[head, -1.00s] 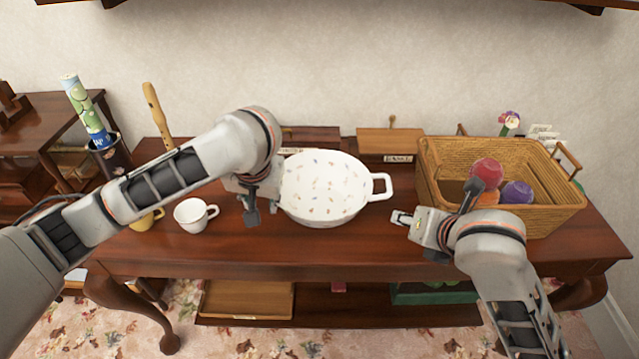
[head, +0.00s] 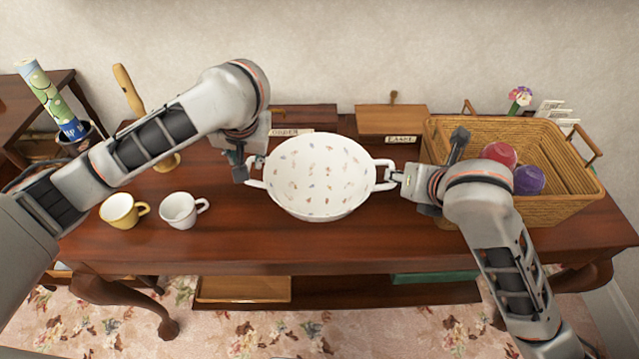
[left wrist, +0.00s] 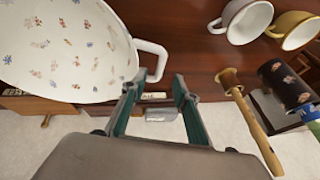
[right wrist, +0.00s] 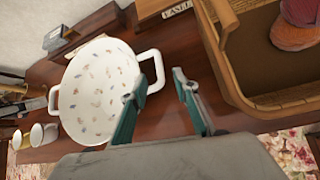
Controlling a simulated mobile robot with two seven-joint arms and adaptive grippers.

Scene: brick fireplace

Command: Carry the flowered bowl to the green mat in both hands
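The white flowered bowl (head: 320,175) sits on the wooden table, with a loop handle on each side. My left gripper (head: 255,172) is at its left handle; in the left wrist view its open fingers (left wrist: 158,82) have the end of the handle (left wrist: 155,62) between their tips. My right gripper (head: 397,177) is at the right handle (head: 385,174); in the right wrist view its fingers (right wrist: 156,82) are apart, with the handle (right wrist: 152,68) between them near the left finger. I cannot make out a green mat in any view.
A yellow mug (head: 118,212) and a white mug (head: 178,212) stand left of the bowl. A wicker basket (head: 560,210) with yarn balls is close beside my right gripper. Wooden boxes (head: 390,122) stand behind. A green item (head: 435,278) lies on the lower shelf.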

